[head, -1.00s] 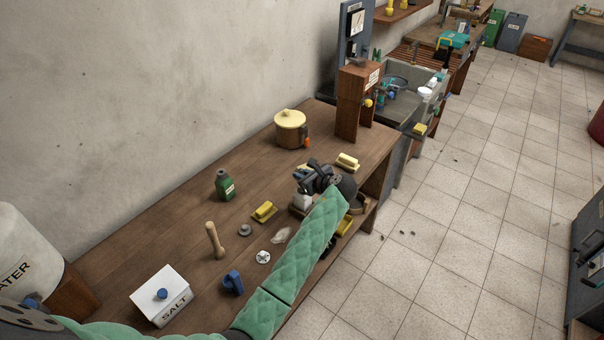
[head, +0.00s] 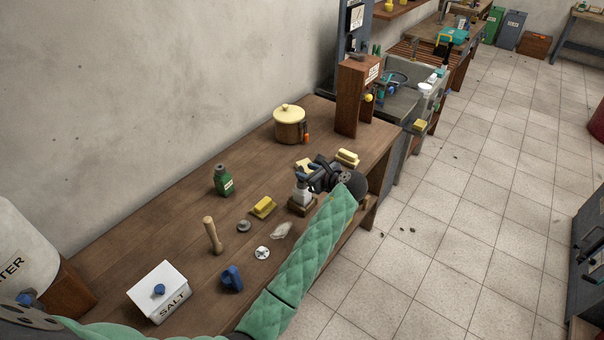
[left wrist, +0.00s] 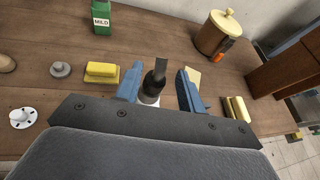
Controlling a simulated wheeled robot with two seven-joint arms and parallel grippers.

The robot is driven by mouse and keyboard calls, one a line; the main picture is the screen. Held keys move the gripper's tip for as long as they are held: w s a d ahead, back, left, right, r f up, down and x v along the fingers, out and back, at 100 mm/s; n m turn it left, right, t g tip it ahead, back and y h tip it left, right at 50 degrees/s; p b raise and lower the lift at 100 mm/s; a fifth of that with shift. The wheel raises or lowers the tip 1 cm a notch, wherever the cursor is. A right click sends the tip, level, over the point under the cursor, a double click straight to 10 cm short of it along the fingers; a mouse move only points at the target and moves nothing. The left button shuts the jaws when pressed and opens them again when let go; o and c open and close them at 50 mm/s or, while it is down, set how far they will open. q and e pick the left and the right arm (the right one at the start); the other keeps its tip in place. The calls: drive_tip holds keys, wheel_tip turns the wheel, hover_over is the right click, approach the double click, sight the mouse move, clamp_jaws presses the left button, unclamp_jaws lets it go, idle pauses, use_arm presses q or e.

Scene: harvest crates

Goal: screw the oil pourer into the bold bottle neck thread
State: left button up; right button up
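My left gripper (head: 318,174) is at the right part of the workbench, over a bottle (head: 302,194) with a white label on a small wooden block. In the left wrist view, its blue fingers (left wrist: 160,88) are apart, with gaps to a dark bottle neck (left wrist: 155,88) between them. A flat grey spout-like piece (left wrist: 161,66) rises from that neck; I cannot tell whether it is the oil pourer or how it sits. The bottle's lower part is hidden by the gripper, and its lettering is unreadable. A green bottle (head: 223,181) marked MILD (left wrist: 101,20) stands upright farther back. My right gripper is not in view.
A yellow-lidded pot (head: 290,127), yellow blocks (head: 263,207), a grey knobbed disc (head: 244,226), a white disc (head: 262,253), a wooden pestle (head: 213,236), a blue piece (head: 232,278) and a SALT box (head: 157,292) stand on the bench. The bench's front edge is close by.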

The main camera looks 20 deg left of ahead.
use_arm(q)
drive_tip(key=shift+b+v, duration=0.65)
drive_tip(key=shift+v, duration=1.5)
drive_tip(key=shift+a, duration=0.1)
drive_tip(key=o, duration=0.5)
drive_tip(key=shift+o, duration=0.2)
